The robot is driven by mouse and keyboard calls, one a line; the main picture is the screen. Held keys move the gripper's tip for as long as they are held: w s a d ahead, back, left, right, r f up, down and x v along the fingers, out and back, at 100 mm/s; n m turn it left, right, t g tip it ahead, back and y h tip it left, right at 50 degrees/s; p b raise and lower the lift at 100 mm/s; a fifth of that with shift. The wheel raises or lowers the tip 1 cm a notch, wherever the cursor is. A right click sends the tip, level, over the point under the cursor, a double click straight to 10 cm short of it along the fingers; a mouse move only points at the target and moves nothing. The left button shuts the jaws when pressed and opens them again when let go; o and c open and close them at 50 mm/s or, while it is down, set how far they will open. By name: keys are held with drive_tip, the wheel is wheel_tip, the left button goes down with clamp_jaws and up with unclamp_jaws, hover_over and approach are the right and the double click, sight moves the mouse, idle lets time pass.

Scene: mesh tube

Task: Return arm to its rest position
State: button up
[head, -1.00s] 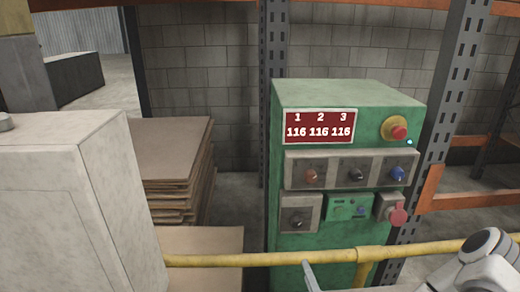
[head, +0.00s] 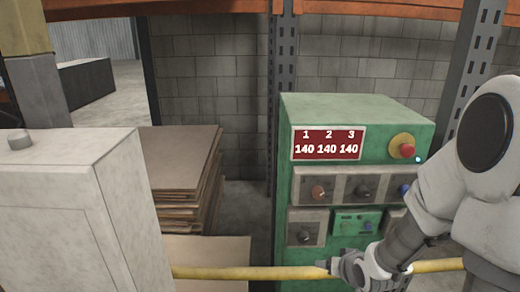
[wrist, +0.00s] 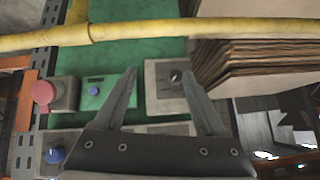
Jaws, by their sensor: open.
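My arm (head: 465,170) reaches in from the right in the head view and covers part of the green control cabinet (head: 350,110). My gripper (wrist: 160,75) is open and empty in the wrist view, its two fingers spread in front of the panel. It is near the yellow rail (head: 225,272); I cannot tell whether it touches it. The cabinet's red display (head: 326,145) reads 140 140 140. A red stop button (head: 407,151) sits to its right. In the wrist view a black knob (wrist: 175,77) shows between the fingers, and a red plug (wrist: 43,92) is at the left.
A pale cabinet (head: 70,220) stands at the front left. Stacked brown sheets (head: 170,160) lie behind it. The yellow rail (wrist: 130,30) crosses the wrist view. A grey rack post (head: 285,60) and a block wall (head: 210,80) stand behind.

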drive_tip(key=s+r+g+h+p, duration=0.1)
drive_tip(key=s+r, duration=0.3)
drive_tip(key=r, duration=0.5)
drive_tip(key=s+r+g+h+p, duration=0.1)
drive_tip(key=s+r, duration=0.3)
drive_tip(key=r, duration=0.4)
drive_tip(key=s+a+r, duration=0.2)
drive_tip(key=s+r, duration=0.1)
drive_tip(key=s, duration=0.3)
drive_tip(key=s+a+r+n+g+y, duration=0.1)
drive_tip(key=s+a+r, duration=0.2)
drive_tip(key=s, duration=0.3)
drive_tip(key=shift+s+p, duration=0.3)
drive_tip(key=shift+p, duration=0.05)
